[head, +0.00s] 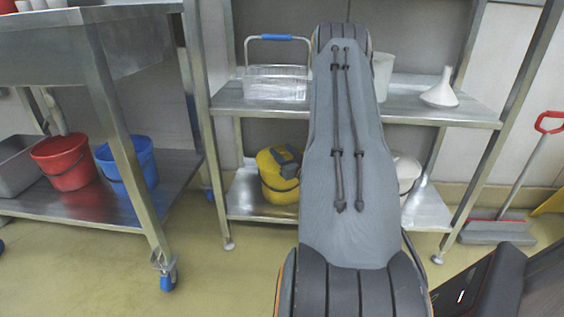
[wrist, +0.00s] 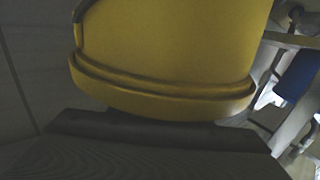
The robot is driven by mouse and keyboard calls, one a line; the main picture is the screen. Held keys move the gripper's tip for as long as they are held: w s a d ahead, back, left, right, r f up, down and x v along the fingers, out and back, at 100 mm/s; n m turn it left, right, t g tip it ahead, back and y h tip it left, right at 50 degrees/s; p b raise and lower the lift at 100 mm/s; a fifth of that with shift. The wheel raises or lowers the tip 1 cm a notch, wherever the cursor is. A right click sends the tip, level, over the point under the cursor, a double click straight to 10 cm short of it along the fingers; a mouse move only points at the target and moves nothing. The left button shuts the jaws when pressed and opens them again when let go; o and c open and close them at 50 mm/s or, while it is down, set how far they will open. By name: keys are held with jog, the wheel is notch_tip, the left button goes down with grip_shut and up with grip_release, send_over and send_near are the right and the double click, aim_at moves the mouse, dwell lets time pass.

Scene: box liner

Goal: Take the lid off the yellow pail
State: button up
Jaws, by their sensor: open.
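The yellow pail (head: 277,187) stands on the lower shelf of the metal rack in the head view, partly behind my arm. Its yellow lid (head: 264,158) is on top, partly covered by my dark grey gripper (head: 287,161). The pail's yellow wall (wrist: 175,40) fills the upper middle of the wrist view, with a thick yellow rim (wrist: 165,100) below it. A dark bar lies close under that rim; I cannot tell whether it touches. My gripper is open at the lid, and its fingertips cannot be made out clearly.
The rack's upper shelf (head: 403,103) above the pail holds a wire basket (head: 277,84) and a white funnel (head: 441,90). A white pail (head: 405,170) stands right of my arm. Red (head: 66,164) and blue buckets (head: 127,165) sit under the left table.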

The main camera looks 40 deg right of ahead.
jog(key=shift+c, duration=0.4)
grip_shut()
